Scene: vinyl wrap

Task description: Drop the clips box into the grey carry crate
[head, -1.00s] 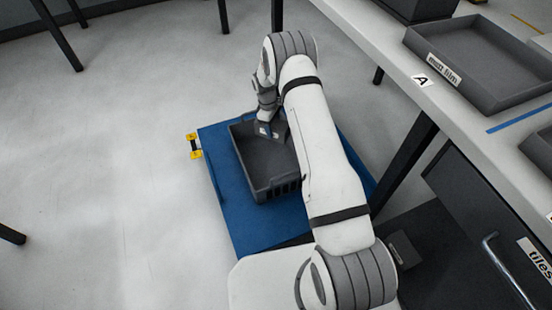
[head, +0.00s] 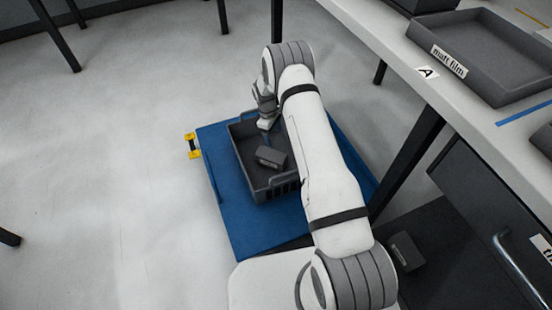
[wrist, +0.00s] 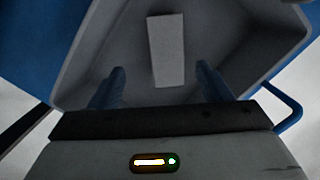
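The grey carry crate (head: 240,136) stands on a blue platform in the head view, and its inside fills much of the wrist view (wrist: 85,60). A dark box with a pale label, which looks like the clips box (head: 271,157), lies inside the crate, tilted in the head view. In the wrist view a pale grey oblong face (wrist: 166,50) shows inside the crate, apart from the fingers. My gripper (wrist: 160,85) is open, its two blue fingers wide apart with nothing between them. In the head view my gripper (head: 267,124) is over the crate's far end, partly hidden by my arm.
The blue platform (head: 235,230) has a yellow fitting (head: 192,146) at its left edge. A white table on the right carries a grey tray labelled "matt film" (head: 490,50). A dark drawer unit (head: 490,210) stands below it.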

